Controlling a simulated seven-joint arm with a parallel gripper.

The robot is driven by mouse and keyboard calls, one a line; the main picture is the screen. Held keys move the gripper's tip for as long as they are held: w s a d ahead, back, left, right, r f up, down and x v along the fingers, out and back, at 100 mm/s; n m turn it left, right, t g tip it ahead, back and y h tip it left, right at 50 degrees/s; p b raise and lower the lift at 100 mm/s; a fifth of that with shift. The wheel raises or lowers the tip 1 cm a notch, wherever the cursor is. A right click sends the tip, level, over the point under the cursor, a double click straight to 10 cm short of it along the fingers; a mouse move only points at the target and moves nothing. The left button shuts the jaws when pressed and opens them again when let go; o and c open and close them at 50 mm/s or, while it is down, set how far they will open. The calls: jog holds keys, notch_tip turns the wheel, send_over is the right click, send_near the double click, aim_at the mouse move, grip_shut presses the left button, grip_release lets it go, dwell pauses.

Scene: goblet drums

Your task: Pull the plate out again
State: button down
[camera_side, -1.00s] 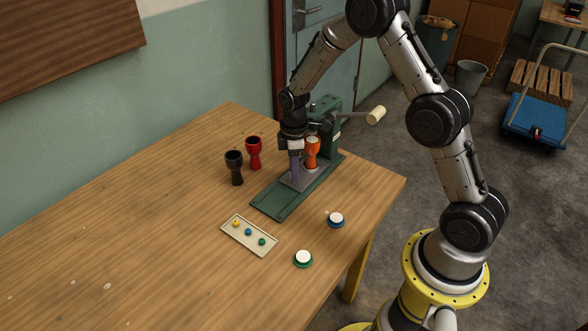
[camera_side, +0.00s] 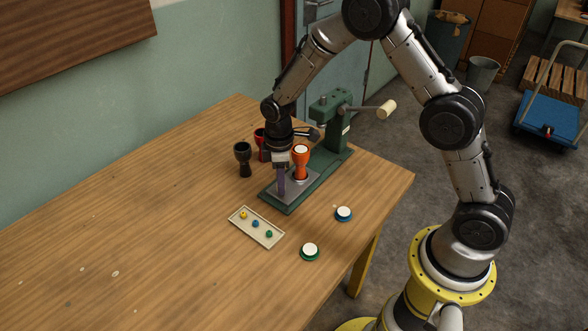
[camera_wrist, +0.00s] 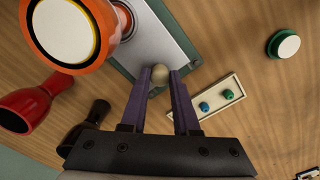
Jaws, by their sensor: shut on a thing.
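The grey plate (camera_side: 298,187) lies on the green base (camera_side: 283,205) of the press, towards its front end; it also shows in the wrist view (camera_wrist: 163,30). An orange goblet drum (camera_side: 301,166) with a white top stands upright on the plate; in the wrist view the drum (camera_wrist: 105,52) is at the upper left. My gripper (camera_side: 281,186) reaches down at the plate's front end. In the wrist view its purple fingers (camera_wrist: 160,76) are shut on a round pale knob (camera_wrist: 160,69) at the plate's edge. The knob is hidden in the side view.
A black drum (camera_side: 243,160) and a partly hidden red drum (camera_side: 260,143) stand left of the press. The press column (camera_side: 335,130) with its crank (camera_side: 387,109) is behind. A tray (camera_side: 257,235) of small pieces and two white-topped discs (camera_side: 343,213) (camera_side: 310,251) lie in front.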

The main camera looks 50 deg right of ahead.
jog(key=shift+a, duration=0.5)
jog(key=shift+r, duration=0.1)
jog(key=c, duration=0.7)
grip_release()
jog(key=shift+o, duration=0.2)
notch_tip(320, 180, up, 14)
jog(key=shift+r, duration=2.85)
